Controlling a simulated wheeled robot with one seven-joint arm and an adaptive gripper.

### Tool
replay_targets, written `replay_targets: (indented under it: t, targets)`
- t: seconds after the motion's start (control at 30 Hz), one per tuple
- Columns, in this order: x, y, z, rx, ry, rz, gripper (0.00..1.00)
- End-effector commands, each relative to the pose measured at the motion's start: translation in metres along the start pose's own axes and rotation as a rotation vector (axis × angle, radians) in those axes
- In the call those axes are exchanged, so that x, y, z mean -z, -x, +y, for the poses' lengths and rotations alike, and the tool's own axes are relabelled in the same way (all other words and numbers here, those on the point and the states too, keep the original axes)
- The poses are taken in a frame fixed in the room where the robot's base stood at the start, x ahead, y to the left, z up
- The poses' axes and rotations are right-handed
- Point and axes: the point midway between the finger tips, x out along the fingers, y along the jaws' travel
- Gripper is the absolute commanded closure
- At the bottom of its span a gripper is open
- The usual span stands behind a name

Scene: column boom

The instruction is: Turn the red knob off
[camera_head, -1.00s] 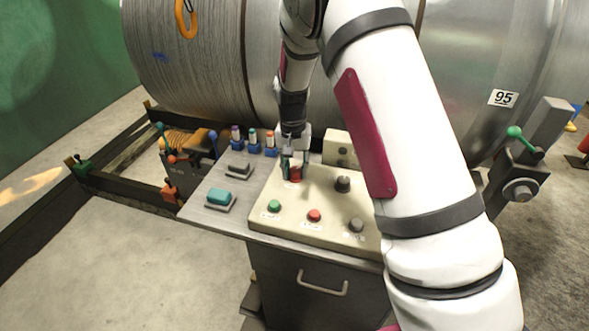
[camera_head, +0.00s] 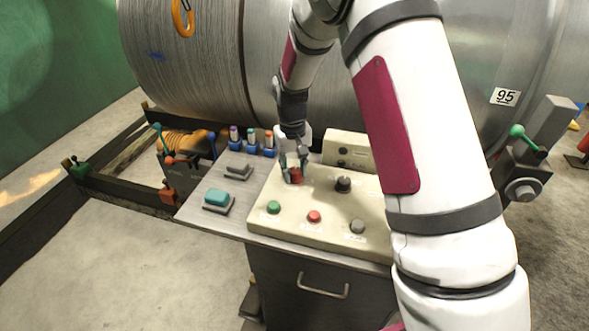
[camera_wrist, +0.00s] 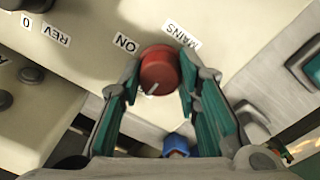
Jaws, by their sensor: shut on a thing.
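The red knob (camera_wrist: 159,70) sits on the beige control panel (camera_wrist: 235,45), near the labels MAINS and ON. Its pale pointer mark faces the lower left in the wrist view, away from the ON label. My gripper (camera_wrist: 158,82) has a teal-padded finger on each side of the knob and is shut on it. In the head view my gripper (camera_head: 294,172) leans over the red knob (camera_head: 296,175) at the panel's back left, partly covering it. Any OFF label is not visible.
A black knob (camera_head: 343,184) stands right of the red one. Green (camera_head: 273,207), red (camera_head: 314,216) and grey (camera_head: 357,226) buttons line the panel's front. Bottles in blue holders (camera_head: 253,147) stand behind. My arm hides the panel's right side.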

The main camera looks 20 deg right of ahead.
Motion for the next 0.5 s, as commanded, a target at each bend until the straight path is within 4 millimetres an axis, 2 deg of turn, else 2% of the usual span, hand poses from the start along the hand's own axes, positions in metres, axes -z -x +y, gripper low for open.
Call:
replay_targets:
  t: [0.27,0.3,0.4,0.5]
  targets:
    - [0.0006,0.0003,-0.0006,0.0,0.003,0.002,0.97]
    - [0.0007,0.0004,-0.0006,0.0,0.003,0.002,0.68]
    - [0.0006,0.0003,-0.0006,0.0,0.002,0.002,0.49]
    - [0.0004,0.0002,-0.0005,0.0,0.002,0.001,0.49]
